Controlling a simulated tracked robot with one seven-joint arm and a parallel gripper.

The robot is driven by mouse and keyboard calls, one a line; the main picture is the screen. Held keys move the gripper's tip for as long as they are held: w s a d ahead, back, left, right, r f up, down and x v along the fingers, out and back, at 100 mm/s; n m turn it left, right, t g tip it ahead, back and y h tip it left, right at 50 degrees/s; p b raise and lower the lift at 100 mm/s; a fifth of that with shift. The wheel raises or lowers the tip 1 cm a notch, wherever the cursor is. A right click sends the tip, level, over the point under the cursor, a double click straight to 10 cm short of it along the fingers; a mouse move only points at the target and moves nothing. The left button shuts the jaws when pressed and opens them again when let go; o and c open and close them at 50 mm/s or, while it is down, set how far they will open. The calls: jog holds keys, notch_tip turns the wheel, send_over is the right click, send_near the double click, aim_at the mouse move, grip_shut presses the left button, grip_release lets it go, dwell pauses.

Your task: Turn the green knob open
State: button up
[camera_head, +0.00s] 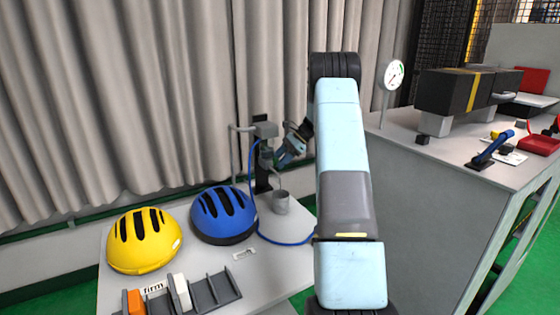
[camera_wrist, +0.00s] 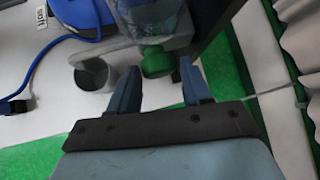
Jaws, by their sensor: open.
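The green knob (camera_wrist: 156,63) shows in the wrist view, below a clear vessel (camera_wrist: 150,18) on a grey stand. My gripper (camera_wrist: 160,70) is open, with one finger to the left of the knob and the other to its right. Small gaps seem to remain at both sides; I cannot tell how deep the knob sits between the fingertips. In the head view my gripper (camera_head: 289,152) is beside the stand (camera_head: 263,160), and the knob cannot be made out there.
A grey cup (camera_head: 280,202) stands below the stand; it also shows in the wrist view (camera_wrist: 93,74). A blue hose (camera_head: 253,165) loops beside it. A blue helmet (camera_head: 223,214), a yellow helmet (camera_head: 145,240) and a slotted rack (camera_head: 215,290) occupy the table's left and front.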

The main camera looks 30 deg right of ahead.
jog(key=v, duration=1.3)
jog(key=shift+d, duration=0.2)
jog(key=shift+s, duration=0.1)
